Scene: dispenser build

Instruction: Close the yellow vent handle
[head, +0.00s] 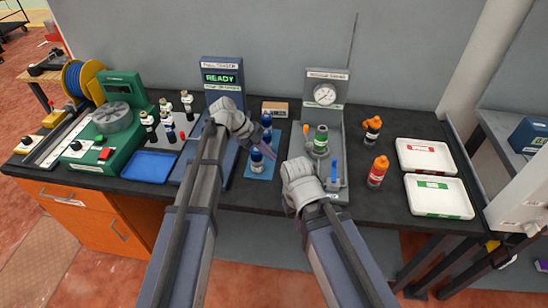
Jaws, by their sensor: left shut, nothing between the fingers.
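The dispenser station (338,115) stands at the back middle of the bench, with a round gauge (325,94) on its upright panel. A small yellow-orange handle (306,129) stands at the left of its base, beside a green-capped bottle (321,138). A blue handle (334,172) is at the front right of the base. My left gripper (268,155) is shut and empty, left of the station near blue-capped bottles. My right gripper (292,200) is in front of the station's left front; its fingers are mostly hidden by its own wrist.
Blue-capped bottles (257,161) stand left of the station. A display reading READY (219,78), a blue tray (149,166) and a green machine (92,155) are at left.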

